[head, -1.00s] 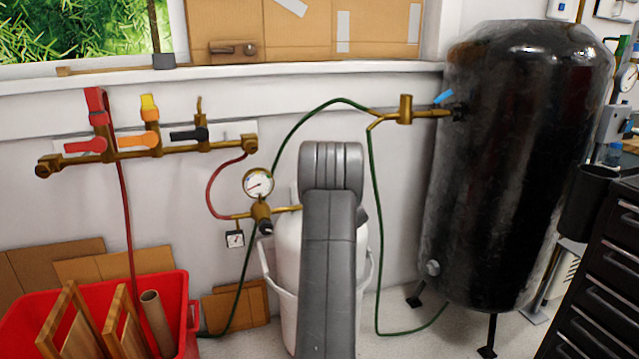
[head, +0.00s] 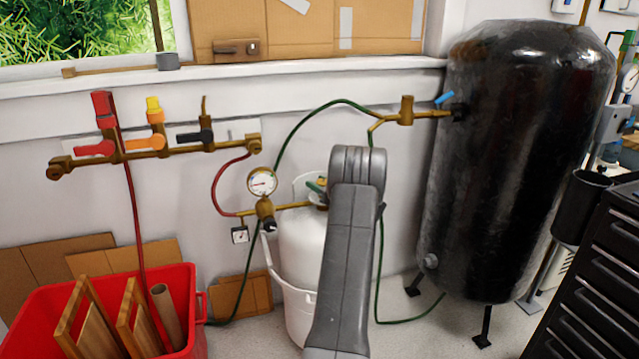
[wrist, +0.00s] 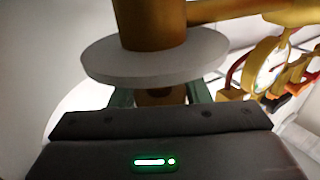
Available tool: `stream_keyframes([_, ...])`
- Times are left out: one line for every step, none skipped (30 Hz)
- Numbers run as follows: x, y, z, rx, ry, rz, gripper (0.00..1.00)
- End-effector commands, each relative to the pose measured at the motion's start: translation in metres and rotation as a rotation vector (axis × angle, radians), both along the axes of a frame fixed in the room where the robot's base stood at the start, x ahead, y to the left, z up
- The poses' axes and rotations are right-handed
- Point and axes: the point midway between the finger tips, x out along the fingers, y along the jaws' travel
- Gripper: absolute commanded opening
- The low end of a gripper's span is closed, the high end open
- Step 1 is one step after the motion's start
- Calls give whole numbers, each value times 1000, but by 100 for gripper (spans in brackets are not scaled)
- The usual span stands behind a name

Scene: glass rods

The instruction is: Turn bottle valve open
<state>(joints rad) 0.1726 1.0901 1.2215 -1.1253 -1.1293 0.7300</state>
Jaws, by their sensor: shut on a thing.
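The white gas bottle (head: 303,245) stands upright against the wall, partly hidden by my grey arm. Its brass valve fitting and pipe (head: 290,206) lead left to a round gauge (head: 262,182). My gripper is at the bottle top, largely hidden behind my arm in the head view. In the wrist view, its greenish fingers (wrist: 160,95) stand on either side of the bottle valve (wrist: 158,96), shut on it. A pale disc (wrist: 155,60) and a thick brass body (wrist: 150,22) sit just beyond. The exact contact is dark and partly hidden by the gripper housing.
A large black tank (head: 515,160) stands at the right. A brass manifold with coloured levers (head: 150,150) hangs on the left wall. A red crate (head: 190,310) with wood pieces is at lower left. Red and green hoses (head: 375,270) run near the bottle. A dark drawer cabinet (head: 600,290) is at lower right.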

Motion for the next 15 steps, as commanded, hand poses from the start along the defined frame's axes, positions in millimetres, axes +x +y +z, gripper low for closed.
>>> stream_keyframes([0,0,1,1,-4,0,20])
stream_keyframes([0,0,1,1,-4,0,20])
stream_keyframes([0,0,1,1,-4,0,20])
stream_keyframes([0,0,1,1,-4,0,20])
stream_keyframes([0,0,2,1,-4,0,20])
stream_keyframes([0,0,2,1,-4,-1,47])
stream_keyframes([0,0,2,1,-4,-1,53])
stream_keyframes([0,0,2,1,-4,-1,58])
stream_keyframes([0,0,1,1,-4,-1,65])
stream_keyframes([0,0,1,0,-3,-1,65])
stream_keyframes([0,0,1,0,-3,-1,65])
stream_keyframes([0,0,1,0,-3,-1,65])
stream_keyframes([0,0,1,0,-3,-1,65])
stream_keyframes([0,0,1,0,-3,-1,65])
stream_keyframes([0,0,1,0,-3,-1,65])
